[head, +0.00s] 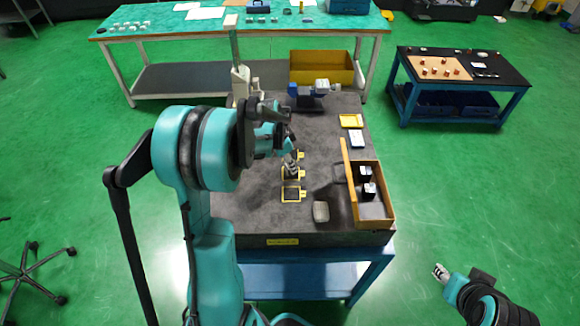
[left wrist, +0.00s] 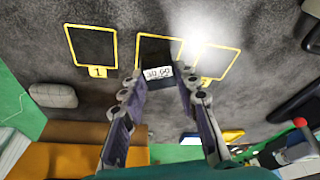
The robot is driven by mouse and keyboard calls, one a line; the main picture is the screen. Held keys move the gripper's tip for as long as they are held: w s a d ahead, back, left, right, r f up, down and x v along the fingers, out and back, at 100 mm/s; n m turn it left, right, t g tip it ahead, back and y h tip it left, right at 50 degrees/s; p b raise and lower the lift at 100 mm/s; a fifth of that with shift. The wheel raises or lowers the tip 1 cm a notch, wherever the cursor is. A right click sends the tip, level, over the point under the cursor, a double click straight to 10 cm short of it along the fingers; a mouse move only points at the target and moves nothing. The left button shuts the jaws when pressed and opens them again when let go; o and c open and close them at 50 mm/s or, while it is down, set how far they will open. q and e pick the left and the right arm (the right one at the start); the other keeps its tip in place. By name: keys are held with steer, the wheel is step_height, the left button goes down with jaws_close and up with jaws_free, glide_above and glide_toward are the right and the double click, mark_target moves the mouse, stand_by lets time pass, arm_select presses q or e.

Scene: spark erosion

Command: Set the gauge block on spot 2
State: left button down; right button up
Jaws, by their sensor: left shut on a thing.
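The gauge block (left wrist: 158,73), with a pale face marked 30.00, sits between the fingertips of my left gripper (left wrist: 160,84), which is shut on it. In the left wrist view the block is over the near edge of the middle yellow-framed spot (left wrist: 160,45), between spot 1 (left wrist: 92,47) and another framed spot (left wrist: 216,63). I cannot tell whether it touches the surface. In the head view my left gripper (head: 291,166) is at the middle spot (head: 291,174) and hides the block. My right gripper (head: 440,272) is off the table at lower right, its fingers too small to judge.
On the dark plate (head: 265,225), a grey oblong object (head: 320,211) lies beside the wooden tray (head: 374,208) with two dark blocks. A yellow tray (head: 351,120), white card (head: 357,139), blue device (head: 313,90) and upright stand (head: 238,75) are farther back.

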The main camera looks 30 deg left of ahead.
arm_select(q)
steer(key=shift+f, duration=0.65)
steer(key=shift+f, duration=0.15)
steer(key=c, duration=1.1)
jaws_free()
steer(key=shift+c, duration=0.2)
